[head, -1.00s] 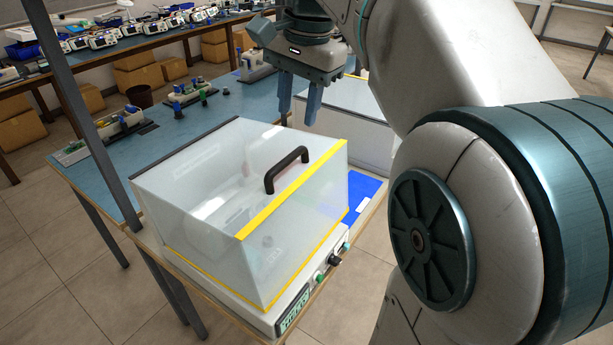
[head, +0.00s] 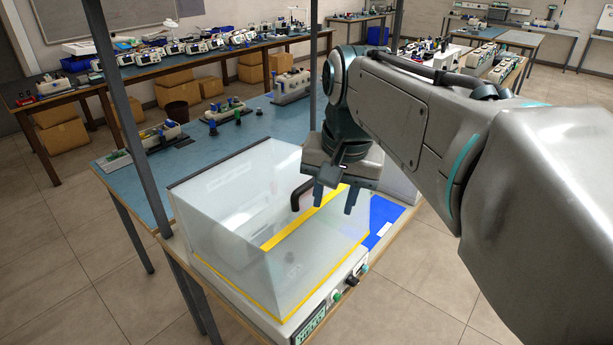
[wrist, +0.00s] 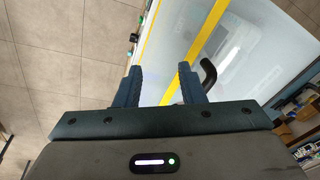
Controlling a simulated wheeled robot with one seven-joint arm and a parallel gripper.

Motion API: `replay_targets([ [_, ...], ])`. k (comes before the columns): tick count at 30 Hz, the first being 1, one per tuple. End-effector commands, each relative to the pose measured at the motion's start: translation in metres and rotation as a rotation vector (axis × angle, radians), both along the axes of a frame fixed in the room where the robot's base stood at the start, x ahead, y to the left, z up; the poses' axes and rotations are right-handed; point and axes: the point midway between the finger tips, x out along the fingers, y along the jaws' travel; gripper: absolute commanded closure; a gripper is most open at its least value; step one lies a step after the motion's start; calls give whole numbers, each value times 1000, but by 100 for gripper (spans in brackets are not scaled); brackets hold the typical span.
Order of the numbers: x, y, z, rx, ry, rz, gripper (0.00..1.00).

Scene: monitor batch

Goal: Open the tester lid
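The tester lid (head: 235,205) is a clear, frosted box with yellow edge strips, and it sits closed on the tester base (head: 312,318). Its black handle (head: 297,196) stands on the top near the front yellow strip, partly hidden by my gripper in the head view. My gripper (head: 335,201) is open and empty, pointing down at the front right of the lid, near the handle. The handle (wrist: 208,73) is just right of the right finger, not between the fingers.
The tester base has knobs (head: 350,281) on its front. A blue mat (head: 381,222) lies on the bench right of the lid. A dark upright post (head: 125,110) stands at the left. Small devices (head: 226,112) stand farther back on the blue bench.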

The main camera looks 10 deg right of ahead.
Motion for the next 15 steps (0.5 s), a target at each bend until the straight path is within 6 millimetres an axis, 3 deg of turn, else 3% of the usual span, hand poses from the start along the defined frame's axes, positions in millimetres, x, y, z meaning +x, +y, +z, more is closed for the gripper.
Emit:
replay_targets([
  [6, -8, 0, -13, -15, -11, 53, 64],
  [15, -9, 0, -15, -18, -12, 59, 64],
])
